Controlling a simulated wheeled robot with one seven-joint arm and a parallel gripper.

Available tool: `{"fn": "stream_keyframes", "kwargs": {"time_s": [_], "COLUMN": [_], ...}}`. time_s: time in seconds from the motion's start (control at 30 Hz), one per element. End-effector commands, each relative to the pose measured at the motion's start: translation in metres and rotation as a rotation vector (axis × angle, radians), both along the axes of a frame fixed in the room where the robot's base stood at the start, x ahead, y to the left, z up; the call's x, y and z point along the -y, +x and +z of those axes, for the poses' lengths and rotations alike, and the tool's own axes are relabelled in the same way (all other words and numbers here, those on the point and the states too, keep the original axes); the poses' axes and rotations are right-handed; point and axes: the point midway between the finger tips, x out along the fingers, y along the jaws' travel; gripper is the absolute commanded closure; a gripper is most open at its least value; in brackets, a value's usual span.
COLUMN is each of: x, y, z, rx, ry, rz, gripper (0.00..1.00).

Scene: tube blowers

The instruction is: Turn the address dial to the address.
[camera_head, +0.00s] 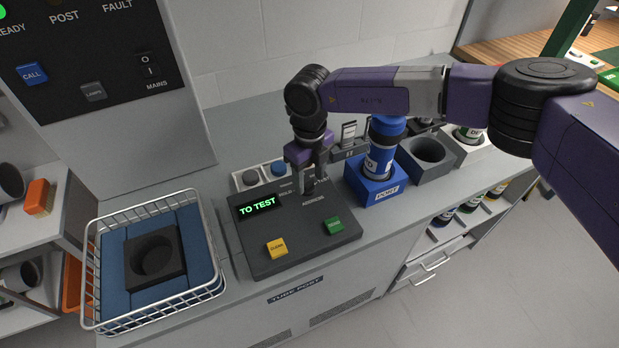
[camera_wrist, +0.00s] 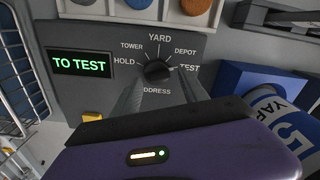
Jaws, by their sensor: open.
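The address dial (camera_wrist: 157,70) is a round black knob on the dark control panel (camera_head: 274,213). Labels HOLD, TOWER, YARD, DEPOT and TEST arc around it in the wrist view. Its pale pointer mark appears turned toward TEST at the right. The green display (camera_wrist: 83,64) reads TO TEST, and it also shows in the head view (camera_head: 259,206). My gripper (camera_head: 311,190) is pointed down over the panel's upper right, largely hiding the dial there. In the wrist view my gripper (camera_wrist: 161,88) has its fingers apart, on either side of the dial's near part; contact cannot be told.
A yellow button (camera_head: 277,247) and a green button (camera_head: 334,225) sit on the panel's front. A wire basket (camera_head: 90,268) stands left. The blue POST holder (camera_head: 377,190) with a blue-capped tube (camera_head: 381,150) stands close right. Round buttons (camera_wrist: 196,5) lie behind the panel.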

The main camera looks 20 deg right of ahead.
Motion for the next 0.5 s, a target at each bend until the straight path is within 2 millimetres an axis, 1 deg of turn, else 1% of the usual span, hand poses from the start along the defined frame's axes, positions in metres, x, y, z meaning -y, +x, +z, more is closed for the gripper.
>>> {"fn": "stream_keyframes", "kwargs": {"time_s": [0.3, 0.4, 0.5], "x": [0.001, 0.000, 0.000], "y": [0.001, 0.001, 0.000], "z": [0.049, 0.061, 0.069], "rx": [0.003, 0.003, 0.002], "ry": [-0.001, 0.000, 0.000], "rz": [0.000, 0.000, 0.000], "gripper": [0.49, 0.49, 0.49]}}
